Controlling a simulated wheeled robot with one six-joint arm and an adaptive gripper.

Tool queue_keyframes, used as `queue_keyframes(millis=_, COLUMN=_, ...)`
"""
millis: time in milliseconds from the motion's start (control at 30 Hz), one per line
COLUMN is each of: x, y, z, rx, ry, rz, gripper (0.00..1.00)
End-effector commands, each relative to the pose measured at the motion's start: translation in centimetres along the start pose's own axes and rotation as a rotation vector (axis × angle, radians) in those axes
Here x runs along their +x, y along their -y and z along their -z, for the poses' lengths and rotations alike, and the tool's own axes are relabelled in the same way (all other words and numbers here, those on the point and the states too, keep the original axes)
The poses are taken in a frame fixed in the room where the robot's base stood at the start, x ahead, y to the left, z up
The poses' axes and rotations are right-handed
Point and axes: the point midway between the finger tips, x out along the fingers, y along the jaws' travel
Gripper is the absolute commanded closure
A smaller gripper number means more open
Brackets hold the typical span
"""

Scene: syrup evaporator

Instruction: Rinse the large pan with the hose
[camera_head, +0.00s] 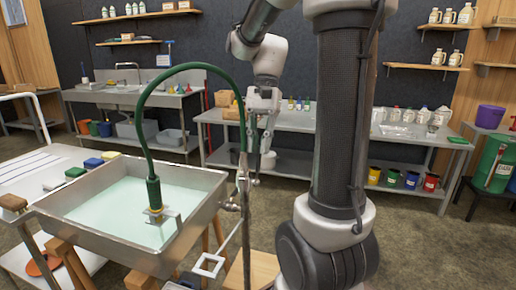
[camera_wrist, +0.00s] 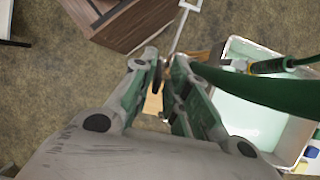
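The large metal pan (camera_head: 197,222) stands at left on a wooden support, with pale green liquid or a pale green bottom inside. Its rim shows at right in the wrist view (camera_wrist: 234,46). The green hose (camera_head: 145,100) rises beside a metal stand, arches over and hangs down into the pan. Its nozzle end (camera_head: 155,212) has a yellow ring and looks upright; whether it touches the bottom I cannot tell. The nozzle also shows in the wrist view (camera_wrist: 265,66). My gripper (camera_head: 262,172) points down just right of the hose's rising part.
A metal valve (camera_head: 231,204) sits on the stand (camera_head: 246,240) by the pan's right rim. Coloured blocks (camera_head: 75,172) and a brush (camera_head: 13,202) lie on the left table. A workbench (camera_head: 290,140) runs along the back. Carpet is clear at right front.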

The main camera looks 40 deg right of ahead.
Motion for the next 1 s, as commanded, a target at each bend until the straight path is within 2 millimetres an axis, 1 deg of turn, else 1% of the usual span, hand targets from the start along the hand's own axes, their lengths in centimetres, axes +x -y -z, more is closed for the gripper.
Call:
queue_keyframes(millis=33, x=0.53, y=-0.01, z=-0.01, rx=0.000, ry=0.001, rz=-0.001, gripper=0.84)
queue_keyframes(millis=133, x=1.16, y=-0.02, z=-0.01, rx=0.000, ry=0.001, rz=0.000, gripper=0.84)
queue_keyframes(millis=400, x=1.33, y=0.01, z=0.01, rx=-0.001, ry=0.000, rz=0.001, gripper=0.84)
queue_keyframes(millis=500, x=1.33, y=0.01, z=0.00, rx=-0.001, ry=0.000, rz=0.001, gripper=1.00)
queue_keyframes(millis=833, x=1.34, y=0.05, z=0.00, rx=0.000, ry=0.005, rz=0.001, gripper=1.00)
queue_keyframes(millis=1000, x=1.50, y=0.37, z=-0.08, rx=0.000, ry=0.044, rz=0.002, gripper=1.00)
